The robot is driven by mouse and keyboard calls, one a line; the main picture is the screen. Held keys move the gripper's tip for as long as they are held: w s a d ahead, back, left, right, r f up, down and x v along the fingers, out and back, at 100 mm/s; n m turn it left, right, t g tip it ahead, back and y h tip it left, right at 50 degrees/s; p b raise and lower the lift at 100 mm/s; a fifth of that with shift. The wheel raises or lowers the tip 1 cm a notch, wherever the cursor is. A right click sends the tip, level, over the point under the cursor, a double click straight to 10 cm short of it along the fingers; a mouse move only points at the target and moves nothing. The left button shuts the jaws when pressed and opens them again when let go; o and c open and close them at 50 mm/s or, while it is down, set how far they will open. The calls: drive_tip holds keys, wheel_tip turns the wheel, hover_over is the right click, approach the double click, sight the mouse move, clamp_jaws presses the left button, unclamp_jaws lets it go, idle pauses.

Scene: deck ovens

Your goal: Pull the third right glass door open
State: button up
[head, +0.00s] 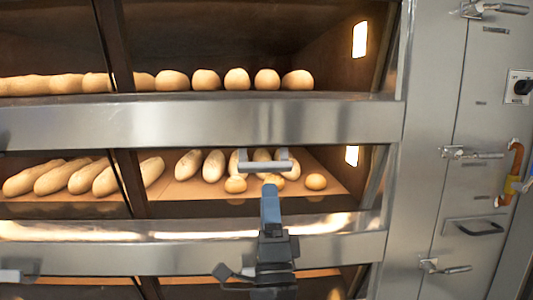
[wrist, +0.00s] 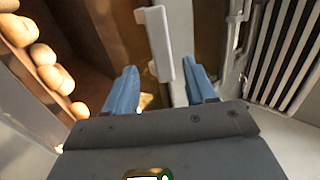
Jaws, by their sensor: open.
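The glass door (head: 225,205) on the right of the middle visible oven deck has a light grey bar handle (head: 265,166) near its top edge. Long loaves and small rolls show behind it. I cannot tell from these frames which deck is the third. My gripper (head: 270,190) is just below and in front of the handle in the head view. In the wrist view, the blue fingers (wrist: 160,75) are spread, with the handle (wrist: 160,45) between and beyond their tips. I cannot tell whether a finger touches it. The gripper's lower parts hide some of the deck front.
A steel band (head: 200,122) separates this deck from the upper one, which holds round rolls (head: 237,79). Another handle (head: 18,274) shows at lower left.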

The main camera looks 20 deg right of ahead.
sight(266, 171)
drive_tip(key=shift+h, duration=0.3)
drive_tip(key=shift+p+x, duration=1.05)
drive_tip(key=shift+x, duration=2.75)
drive_tip(key=shift+c, duration=0.2)
clamp_jaws()
